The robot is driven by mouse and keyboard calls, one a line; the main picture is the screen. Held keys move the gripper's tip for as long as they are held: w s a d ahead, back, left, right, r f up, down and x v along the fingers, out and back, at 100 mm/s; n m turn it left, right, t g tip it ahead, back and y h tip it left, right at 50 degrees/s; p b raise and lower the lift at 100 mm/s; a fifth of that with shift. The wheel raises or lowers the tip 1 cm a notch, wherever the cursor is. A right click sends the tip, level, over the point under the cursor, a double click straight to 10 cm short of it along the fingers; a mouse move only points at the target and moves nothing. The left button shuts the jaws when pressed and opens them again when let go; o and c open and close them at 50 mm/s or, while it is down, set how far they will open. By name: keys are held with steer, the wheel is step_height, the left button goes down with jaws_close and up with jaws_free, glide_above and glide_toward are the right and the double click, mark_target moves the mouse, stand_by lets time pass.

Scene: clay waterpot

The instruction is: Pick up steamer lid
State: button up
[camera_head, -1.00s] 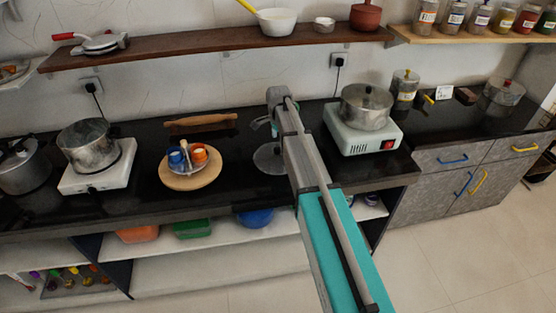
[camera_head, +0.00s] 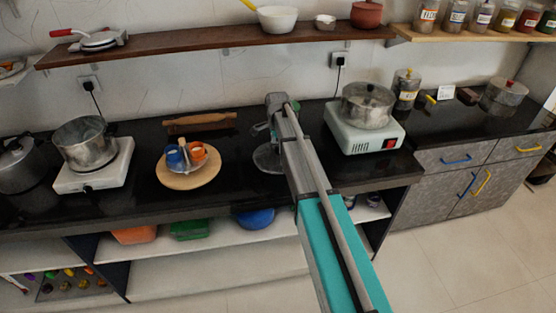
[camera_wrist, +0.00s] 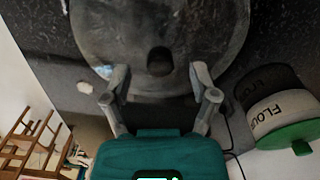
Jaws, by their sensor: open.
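The steamer lid (camera_head: 268,159) looks like a round, see-through disc on the black counter, just left of my arm. In the wrist view the lid (camera_wrist: 112,35) fills the upper middle, with a dark knob (camera_wrist: 160,62) near its lower edge. My gripper (camera_wrist: 160,75) is open, with one finger on each side of the knob and a gap to it on both sides. In the head view my gripper (camera_head: 263,129) is small and partly hidden by my arm, above or at the lid. I cannot tell whether the fingers touch the lid.
A round wooden board (camera_head: 190,172) with small cups stands left of the lid. A pot (camera_head: 367,106) on a pale stove (camera_head: 362,133) stands to the right. A rolling pin (camera_head: 200,122) lies behind. A flour jar (camera_wrist: 278,115) shows in the wrist view.

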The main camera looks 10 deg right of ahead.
steer(key=shift+f+b, duration=0.7)
steer(key=shift+f, duration=0.3)
jaws_close()
